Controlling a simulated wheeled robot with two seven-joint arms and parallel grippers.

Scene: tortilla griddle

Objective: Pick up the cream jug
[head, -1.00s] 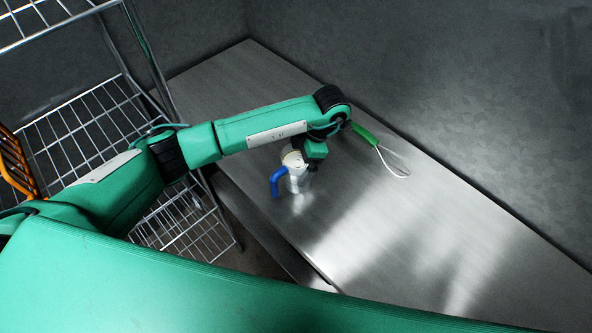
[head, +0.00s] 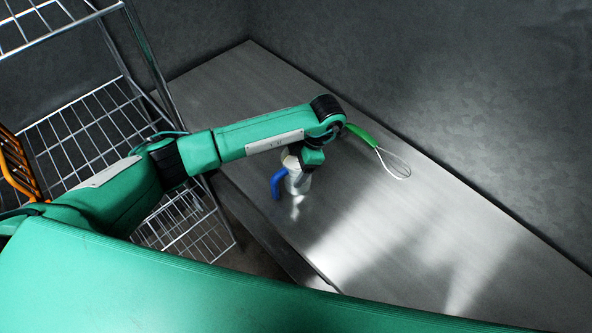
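The cream jug (head: 296,182) is a small metal jug with a cream-coloured top and a blue handle on its left side. It stands upright on the steel counter (head: 400,240). My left arm reaches in from the left, and its gripper (head: 308,172) is at the jug's upper right side. The wrist hides part of the jug and the fingers, so I cannot tell whether they are open or shut on it. My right gripper is not in view.
A whisk (head: 380,150) with a green handle lies on the counter beyond the jug. A wire rack (head: 85,125) stands at the left, with an orange rack-like object (head: 18,165) at its edge. The counter's right part is clear.

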